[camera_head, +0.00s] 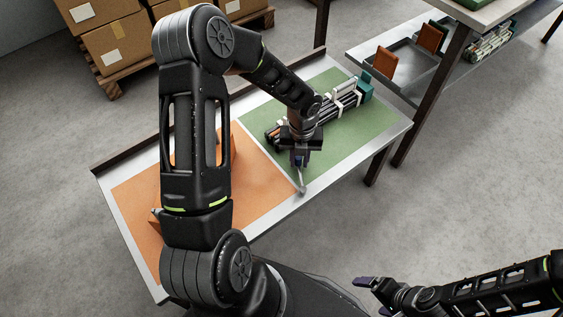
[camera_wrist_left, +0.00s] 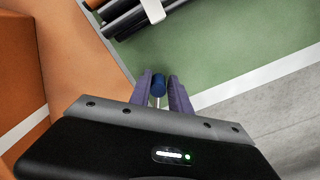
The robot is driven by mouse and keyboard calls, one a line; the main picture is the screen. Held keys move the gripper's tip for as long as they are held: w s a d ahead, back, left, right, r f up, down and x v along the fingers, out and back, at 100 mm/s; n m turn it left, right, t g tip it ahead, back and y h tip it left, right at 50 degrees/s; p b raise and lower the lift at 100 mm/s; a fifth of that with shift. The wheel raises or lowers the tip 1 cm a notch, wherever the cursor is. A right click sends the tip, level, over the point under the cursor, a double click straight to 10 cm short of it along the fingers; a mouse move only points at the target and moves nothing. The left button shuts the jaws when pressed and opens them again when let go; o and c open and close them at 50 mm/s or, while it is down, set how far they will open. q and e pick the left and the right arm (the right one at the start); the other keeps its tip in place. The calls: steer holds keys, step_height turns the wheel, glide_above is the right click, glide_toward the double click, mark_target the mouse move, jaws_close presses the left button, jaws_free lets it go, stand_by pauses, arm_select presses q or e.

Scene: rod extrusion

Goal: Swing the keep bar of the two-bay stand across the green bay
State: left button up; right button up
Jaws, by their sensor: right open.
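The two-bay stand has an orange bay (camera_head: 260,195) on the left and a green bay (camera_head: 345,150) on the right. The pale keep bar (camera_head: 301,179) rises from a pivot at the front edge, near the line between the bays. Its blue knob (camera_wrist_left: 159,85) sits between the purple fingertips of my left gripper (camera_head: 299,163), which looks shut on it. The arm hides much of the orange bay. My right gripper (camera_head: 371,296) is open and empty, off the front of the stand at the lower right.
Dark rods (camera_head: 325,113) with white straps lie at the back of the green bay. An orange block (camera_head: 233,150) is partly hidden behind my left arm. A shelf (camera_head: 395,92) with trays stands right; cartons (camera_head: 120,45) stand back left. The green bay's front is clear.

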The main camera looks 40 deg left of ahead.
arm_select(q)
steer(key=shift+d, duration=0.15)
steer(key=shift+w+d, duration=0.5)
steer(key=shift+d, duration=0.15)
stand_by(0.4)
steer(key=shift+w+d, duration=0.35)
steer(key=shift+d, duration=0.35)
steer(key=shift+w+d, duration=0.25)
steer(key=shift+d, duration=0.65)
